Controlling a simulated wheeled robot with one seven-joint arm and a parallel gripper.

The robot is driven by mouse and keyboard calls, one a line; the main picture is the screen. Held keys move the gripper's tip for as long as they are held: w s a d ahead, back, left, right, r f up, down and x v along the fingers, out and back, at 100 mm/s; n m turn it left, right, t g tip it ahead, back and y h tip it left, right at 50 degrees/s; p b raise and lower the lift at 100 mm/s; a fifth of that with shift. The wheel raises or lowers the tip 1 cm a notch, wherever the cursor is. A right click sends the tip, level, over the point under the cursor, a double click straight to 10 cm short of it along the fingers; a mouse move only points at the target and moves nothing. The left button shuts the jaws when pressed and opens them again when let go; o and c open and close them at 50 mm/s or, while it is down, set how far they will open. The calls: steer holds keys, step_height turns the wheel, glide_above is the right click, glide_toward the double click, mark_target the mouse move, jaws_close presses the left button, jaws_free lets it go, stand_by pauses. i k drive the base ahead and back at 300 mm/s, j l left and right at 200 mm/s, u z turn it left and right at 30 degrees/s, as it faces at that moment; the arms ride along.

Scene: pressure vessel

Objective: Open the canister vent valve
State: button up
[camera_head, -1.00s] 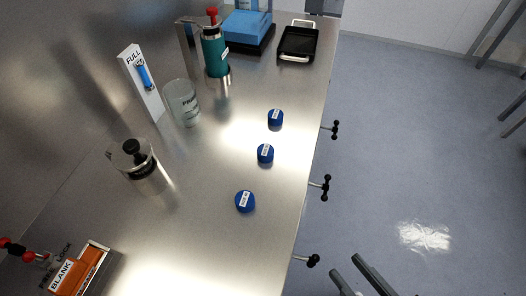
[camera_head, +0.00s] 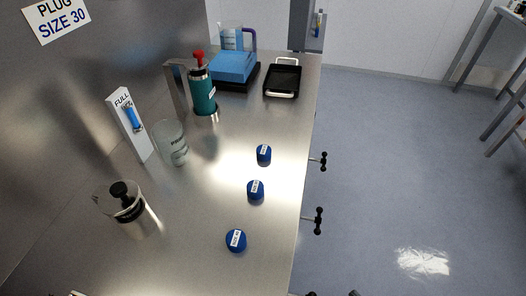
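A teal canister (camera_head: 203,95) stands upright on the steel bench toward the back. It has a metal collar and a red knob (camera_head: 198,55) on top, likely the vent valve. A small label shows on the canister's right side. Whether the valve is open cannot be told at this size. Only a small dark tip, probably of my gripper (camera_head: 354,293), shows at the bottom edge. It is far from the canister, off the bench's right side, and the rest is out of view.
On the bench (camera_head: 205,215) are a glass beaker (camera_head: 172,143), a black-knobbed metal vessel (camera_head: 133,212), a white FULL gauge post (camera_head: 130,125), three blue caps (camera_head: 255,189), a blue box (camera_head: 234,67) and a black tray (camera_head: 283,79). Black-ended handles (camera_head: 318,220) stick out from the bench edge.

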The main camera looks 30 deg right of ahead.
mark_target(323, 160)
steer(key=l+z, duration=0.15)
steer(key=l, duration=0.3)
steer(key=i+l+z, duration=0.15)
steer(key=l, duration=0.25)
steer(key=i+l+z, duration=0.15)
steer(key=l, duration=0.3)
steer(key=l+z, duration=0.15)
steer(key=l, duration=0.25)
steer(key=i+l+z, duration=0.15)
steer(key=l, duration=0.2)
steer(key=i+l, duration=0.05)
